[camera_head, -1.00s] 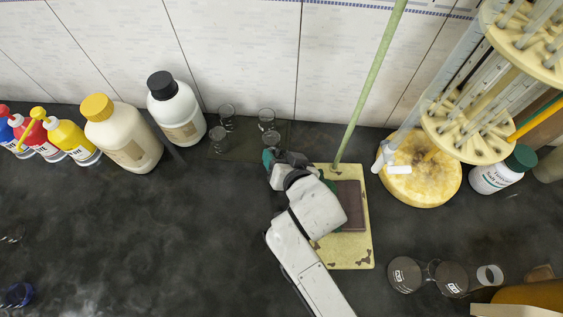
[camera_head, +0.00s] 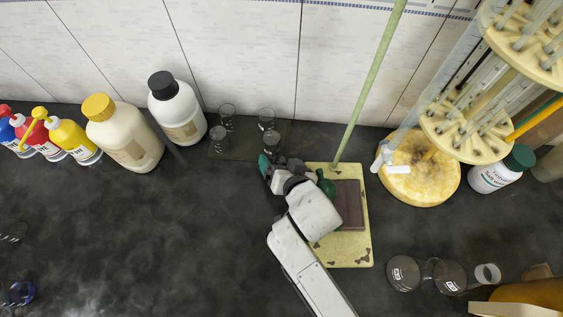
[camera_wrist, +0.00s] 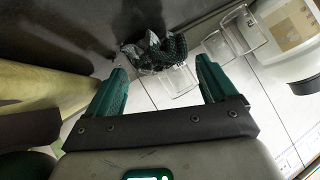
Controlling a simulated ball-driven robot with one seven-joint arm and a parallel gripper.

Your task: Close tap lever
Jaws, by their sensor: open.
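No tap lever can be made out for certain. A burette-like glass tube with a white tap piece (camera_head: 397,170) leans at the round yellow rack on the right, apart from my gripper. My gripper (camera_head: 272,166) is over the bench, left of the yellow stand base (camera_head: 350,250) with its green rod (camera_head: 368,85). My arm hides part of this base. In the wrist view my gripper (camera_wrist: 160,80) has its green fingers spread, with nothing held between them. A crumpled dark green and silver thing (camera_wrist: 158,50) shows beyond the fingertips; I cannot tell what it is.
Small beakers (camera_head: 219,134) stand on a dark mat by the wall. White bottles (camera_head: 177,106) and coloured squeeze bottles (camera_head: 72,141) stand left. The round rack (camera_head: 420,185) and a labelled bottle (camera_head: 490,177) stand right. Dark glassware (camera_head: 427,273) lies front right.

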